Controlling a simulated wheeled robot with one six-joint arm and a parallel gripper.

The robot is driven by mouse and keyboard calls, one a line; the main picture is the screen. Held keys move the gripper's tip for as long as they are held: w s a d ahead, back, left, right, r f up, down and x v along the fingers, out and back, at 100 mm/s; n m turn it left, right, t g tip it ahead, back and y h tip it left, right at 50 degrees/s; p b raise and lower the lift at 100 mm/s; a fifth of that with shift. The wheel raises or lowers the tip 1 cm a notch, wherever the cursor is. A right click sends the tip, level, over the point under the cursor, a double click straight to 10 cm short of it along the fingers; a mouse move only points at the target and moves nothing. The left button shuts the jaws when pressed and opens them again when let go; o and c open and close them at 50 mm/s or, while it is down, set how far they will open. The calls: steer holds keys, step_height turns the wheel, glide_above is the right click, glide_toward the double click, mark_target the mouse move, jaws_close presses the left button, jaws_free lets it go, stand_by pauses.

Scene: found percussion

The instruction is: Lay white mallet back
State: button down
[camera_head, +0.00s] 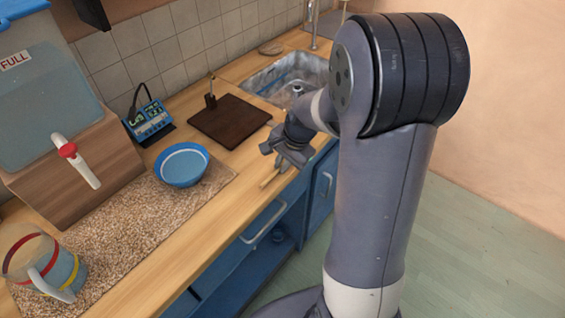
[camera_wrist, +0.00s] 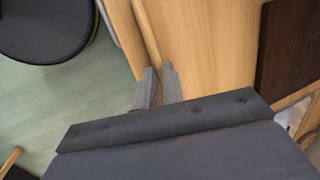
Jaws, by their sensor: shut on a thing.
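My gripper (camera_head: 283,160) is at the front edge of the counter, right of the dark board. In the wrist view its two fingers (camera_wrist: 158,88) are close together on a thin pale wooden stick (camera_wrist: 147,32). The stick also shows below my gripper in the head view (camera_head: 271,179). It looks like the handle of the white mallet; no white head shows in either view. The dark brown board (camera_head: 232,124) lies on the counter with a small upright wooden piece (camera_head: 211,95) at its back edge. I cannot tell whether the stick touches the counter.
A blue bowl (camera_head: 182,165) stands on a speckled mat (camera_head: 125,226). A striped jug (camera_head: 47,268) is front left, beside a water dispenser (camera_head: 70,155). The sink (camera_head: 291,75) lies beyond the board. Bare counter (camera_head: 237,194) runs along the front.

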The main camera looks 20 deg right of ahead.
steer(key=shift+f, duration=0.15)
steer(key=c, duration=1.5)
jaws_free()
steer(key=shift+s+f, duration=0.1)
steer(key=shift+o, duration=0.2)
steer(key=v, duration=1.1)
steer(key=shift+w+a, duration=0.2)
steer(key=shift+w, duration=0.05)
steer(key=x, duration=1)
steer(key=shift+s+d+f, duration=0.1)
steer(key=shift+f, duration=0.15)
